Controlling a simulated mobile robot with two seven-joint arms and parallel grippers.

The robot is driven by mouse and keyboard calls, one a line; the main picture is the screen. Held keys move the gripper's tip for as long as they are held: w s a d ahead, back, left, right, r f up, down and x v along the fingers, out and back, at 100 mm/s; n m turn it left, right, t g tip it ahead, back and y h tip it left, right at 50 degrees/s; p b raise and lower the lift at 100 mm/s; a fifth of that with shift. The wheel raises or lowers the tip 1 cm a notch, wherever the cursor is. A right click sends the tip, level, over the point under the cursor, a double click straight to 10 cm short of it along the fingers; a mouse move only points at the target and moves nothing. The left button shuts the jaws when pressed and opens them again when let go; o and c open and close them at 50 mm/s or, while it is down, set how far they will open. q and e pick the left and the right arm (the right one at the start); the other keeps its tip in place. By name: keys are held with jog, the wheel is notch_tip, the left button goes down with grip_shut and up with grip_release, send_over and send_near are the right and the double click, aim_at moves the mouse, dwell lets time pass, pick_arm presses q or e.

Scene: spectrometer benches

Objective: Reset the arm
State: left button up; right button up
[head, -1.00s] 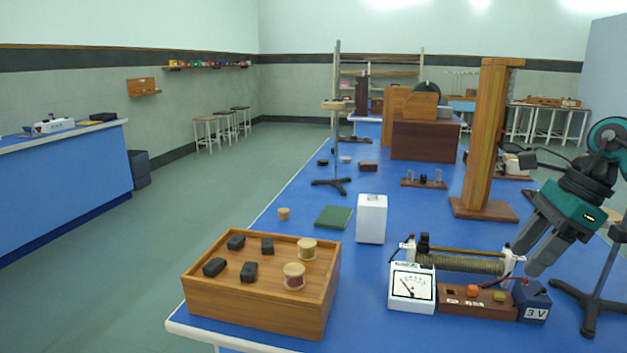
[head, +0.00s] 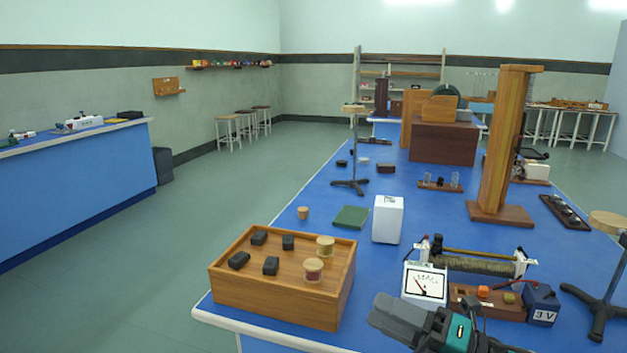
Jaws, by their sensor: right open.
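My right gripper (head: 385,312) shows at the bottom of the head view, with teal and dark grey parts. Its jaws are open and hold nothing that I can see. It is in front of the white analogue meter (head: 425,284) and just right of the wooden tray (head: 275,303), over the near edge of the bench. My left gripper is not in view.
The tray holds several black blocks and two spools (head: 313,270). A rheostat (head: 470,262), a brown switch board (head: 487,302) and a 3 V battery (head: 541,305) stand beside the meter.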

jog(key=s+d+f+m+h, duration=0.2)
jog(key=s+f+m+h, duration=0.3)
jog(key=f+m, duration=0.3)
jog(key=s+d+f+m+t+h+p, duration=0.1)
jog(key=s+f+m+h, duration=0.4)
jog(key=m, duration=0.8)
jog(key=s+d+f+m+h, duration=0.3)
jog(key=s+f+m+h, duration=0.3)
jog(key=f+m, duration=0.5)
jog(key=shift+s+d+f+t+p, duration=0.15)
jog(key=shift+s+t+p, duration=0.15)
jog(key=shift+s, duration=0.05)
